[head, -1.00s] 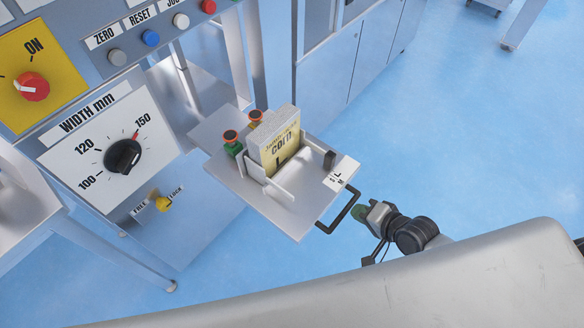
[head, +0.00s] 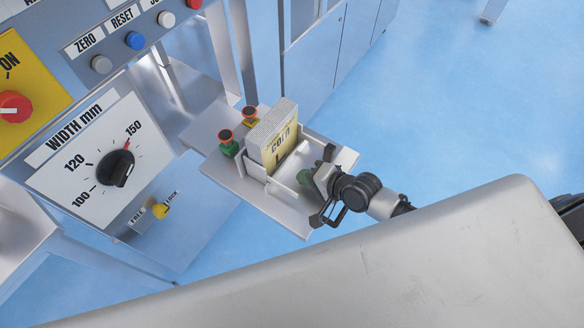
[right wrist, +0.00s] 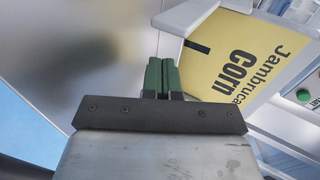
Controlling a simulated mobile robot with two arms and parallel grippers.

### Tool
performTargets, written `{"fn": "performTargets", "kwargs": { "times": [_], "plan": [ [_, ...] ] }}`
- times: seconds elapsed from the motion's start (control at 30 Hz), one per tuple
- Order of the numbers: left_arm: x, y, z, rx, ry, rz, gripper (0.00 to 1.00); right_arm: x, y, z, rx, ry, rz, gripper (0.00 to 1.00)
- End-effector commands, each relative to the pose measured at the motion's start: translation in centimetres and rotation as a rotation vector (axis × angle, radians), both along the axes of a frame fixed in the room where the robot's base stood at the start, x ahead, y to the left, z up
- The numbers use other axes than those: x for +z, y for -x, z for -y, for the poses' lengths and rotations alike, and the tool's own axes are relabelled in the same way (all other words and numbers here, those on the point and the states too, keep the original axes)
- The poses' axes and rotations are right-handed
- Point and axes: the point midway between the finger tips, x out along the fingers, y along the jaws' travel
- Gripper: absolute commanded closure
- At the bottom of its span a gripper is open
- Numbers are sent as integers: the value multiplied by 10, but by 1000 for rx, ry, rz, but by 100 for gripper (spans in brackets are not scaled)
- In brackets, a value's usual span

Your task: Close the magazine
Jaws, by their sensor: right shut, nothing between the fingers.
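The magazine is a pulled-out metal tray (head: 225,172) with low guide walls. It holds an upright stack of yellow and white Corn pouches (head: 272,140). A black handle (head: 319,218) is on its front edge, partly hidden by my right gripper. My right gripper (head: 329,180) is shut and empty, its green fingertips over the tray's front right part, beside the stack. In the right wrist view its green fingers (right wrist: 161,76) are together, with the pouch face (right wrist: 240,65) to their right. I cannot tell whether the gripper touches the tray or handle. My left gripper is out of view.
Two knobs with red-orange tops (head: 227,137) stand at the tray's left rear. The control panel has a width dial (head: 115,168) near 150 and a yellow free/lock knob (head: 160,211). A grey surface (head: 380,270) fills the foreground. Blue floor lies right of the tray.

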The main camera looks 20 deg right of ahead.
Motion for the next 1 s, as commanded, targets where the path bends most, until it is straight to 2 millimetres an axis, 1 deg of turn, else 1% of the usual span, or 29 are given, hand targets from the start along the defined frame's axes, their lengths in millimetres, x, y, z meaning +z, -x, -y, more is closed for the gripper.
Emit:
{"fn": "performTargets", "kwargs": {
  "times": [0.03,0.1,0.3,0.8,1.0],
  "plan": [
    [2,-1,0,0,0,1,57,0,-8,-6,0,-2,4,100],
    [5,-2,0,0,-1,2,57,1,-17,-13,0,-1,3,100],
    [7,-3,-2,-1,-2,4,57,-1,-30,-24,0,0,0,100],
    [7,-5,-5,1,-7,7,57,-1,-34,-26,0,1,1,100],
    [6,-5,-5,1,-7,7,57,-1,-42,-33,-1,-2,1,100]
  ]
}}
